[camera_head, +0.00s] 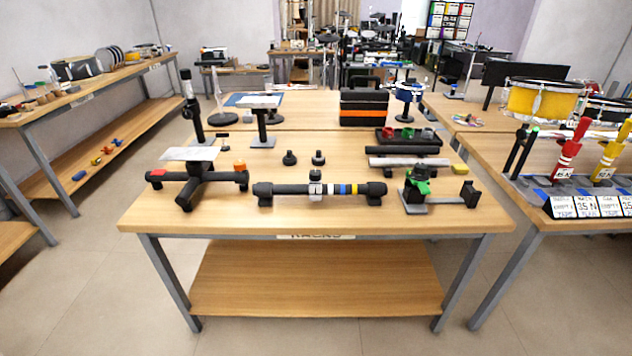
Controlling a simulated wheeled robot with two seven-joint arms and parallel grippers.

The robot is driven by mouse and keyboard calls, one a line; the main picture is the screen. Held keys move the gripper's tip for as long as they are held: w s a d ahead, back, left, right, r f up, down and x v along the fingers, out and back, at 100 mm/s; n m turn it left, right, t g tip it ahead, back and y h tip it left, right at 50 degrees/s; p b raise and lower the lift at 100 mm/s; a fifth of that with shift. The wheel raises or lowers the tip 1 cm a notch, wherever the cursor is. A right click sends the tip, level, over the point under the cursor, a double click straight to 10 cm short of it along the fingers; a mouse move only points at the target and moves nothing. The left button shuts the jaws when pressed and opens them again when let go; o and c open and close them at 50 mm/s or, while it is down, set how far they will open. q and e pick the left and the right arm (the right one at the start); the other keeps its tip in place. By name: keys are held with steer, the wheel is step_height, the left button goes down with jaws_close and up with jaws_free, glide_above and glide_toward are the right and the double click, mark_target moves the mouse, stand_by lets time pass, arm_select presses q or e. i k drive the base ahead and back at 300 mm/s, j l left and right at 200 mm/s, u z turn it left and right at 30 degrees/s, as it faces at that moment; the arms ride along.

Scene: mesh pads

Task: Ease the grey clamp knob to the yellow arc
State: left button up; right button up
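A black bar (290,189) lies across the front middle of the table on two dark end supports. A small grey clamp (315,188) sits around the bar near its middle. Its grey knob (315,175) appears to be the part on top, too small to make out well. To the right of the clamp the bar carries coloured bands in white, blue and yellow. The yellow band (355,189) is apart from the clamp, nearer the bar's right end. Neither of my grippers shows in the head view.
Two black knobs (318,158) stand behind the bar. A black stand with a red-ended crossbar (158,176) is to the left. A bracket with a green part (419,186) is to the right. The wooden table's (250,222) front strip is clear.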

mark_target(315, 175)
steer(key=i+z, duration=0.2)
steer(key=z, duration=0.15)
steer(key=i+j+z, duration=0.15)
steer(key=z, duration=0.2)
steer(key=i+j+z, duration=0.15)
steer(key=z, duration=0.2)
